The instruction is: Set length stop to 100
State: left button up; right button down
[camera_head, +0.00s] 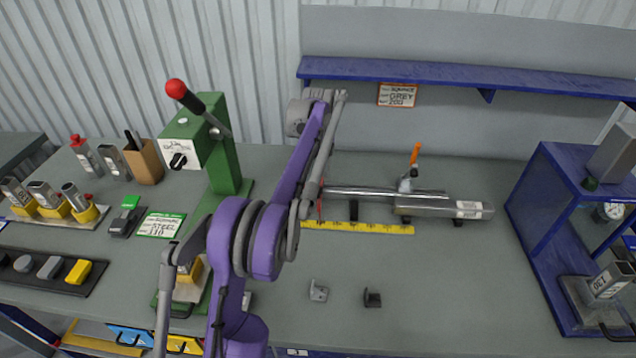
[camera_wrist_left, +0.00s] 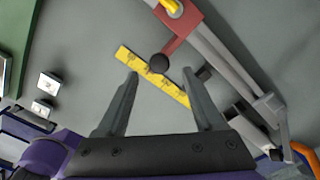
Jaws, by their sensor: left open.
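The length stop is a red block (camera_wrist_left: 180,22) with a yellow top on a metal rail in the left wrist view. A red arm runs from it to a dark round knob (camera_wrist_left: 160,63), above or beside the yellow ruler (camera_wrist_left: 130,58). In the head view a little red shows beside my arm, and the rest of the stop is hidden. The ruler (camera_head: 370,228) lies along the front of the rail (camera_head: 370,191); I cannot read its marks. My left gripper (camera_wrist_left: 160,71) is open, its fingertips on either side of the knob in the picture. I cannot tell contact.
A clamp with an orange handle (camera_head: 415,155) stands at the rail's right part. A green press (camera_head: 222,150) stands left of my arm. A blue frame (camera_head: 555,220) is at the right. Two small blocks (camera_head: 318,290) (camera_head: 372,298) lie in front, with clear bench around them.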

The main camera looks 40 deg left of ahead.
pick_arm(q)
notch_tip(320, 180, up, 7)
jog(key=shift+f+p, duration=0.15)
jog(key=shift+p, duration=0.15)
dwell(0.4)
